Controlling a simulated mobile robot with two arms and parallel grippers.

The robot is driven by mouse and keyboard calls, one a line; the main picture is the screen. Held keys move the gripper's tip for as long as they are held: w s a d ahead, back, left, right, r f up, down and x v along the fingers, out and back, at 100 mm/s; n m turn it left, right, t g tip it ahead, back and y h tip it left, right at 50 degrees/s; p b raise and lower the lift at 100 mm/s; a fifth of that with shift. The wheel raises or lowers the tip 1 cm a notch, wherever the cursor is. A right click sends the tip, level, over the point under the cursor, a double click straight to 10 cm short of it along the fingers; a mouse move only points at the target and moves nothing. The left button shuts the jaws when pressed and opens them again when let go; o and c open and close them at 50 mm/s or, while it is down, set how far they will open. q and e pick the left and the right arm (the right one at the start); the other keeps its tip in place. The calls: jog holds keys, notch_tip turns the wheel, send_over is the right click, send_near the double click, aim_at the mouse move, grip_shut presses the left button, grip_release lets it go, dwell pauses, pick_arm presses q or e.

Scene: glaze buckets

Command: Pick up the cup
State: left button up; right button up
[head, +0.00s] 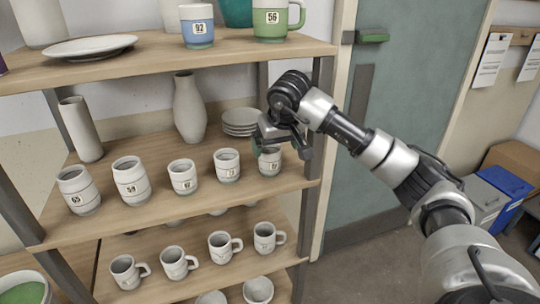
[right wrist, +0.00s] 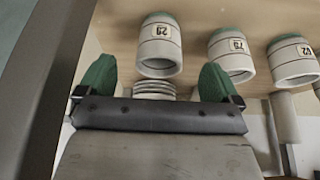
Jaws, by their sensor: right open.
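Several white cups with number labels stand in a row on the middle shelf. The rightmost cup (head: 270,163) is the nearest to my right gripper (head: 279,148), which is at its upper rim in the head view and partly covers it. In the right wrist view that cup (right wrist: 160,47) appears upside down, ahead of the gap between the two green fingertips (right wrist: 157,82). The fingers are spread with nothing between them. Whether a finger touches the cup cannot be told. My left gripper is in neither view.
A neighbouring cup (head: 227,165) stands just left. Behind are stacked plates (head: 240,122) and a tall vase (head: 189,108). The shelf post (head: 316,130) is close on the right. The upper shelf (head: 170,58) holds mugs and a plate; mugs with handles (head: 220,247) stand below.

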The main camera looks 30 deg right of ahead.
aim_at(270, 150)
jog(key=w, duration=0.1)
jog(key=w+p, duration=0.1)
jog(key=shift+w+d, duration=0.25)
jog(key=shift+w, duration=0.05)
jog(key=p+x, duration=0.1)
jog(key=x, duration=0.4)
jog(key=shift+s, duration=0.1)
jog(key=c, duration=1)
jog(key=shift+c, duration=0.4)
jog(key=shift+r, duration=0.1)
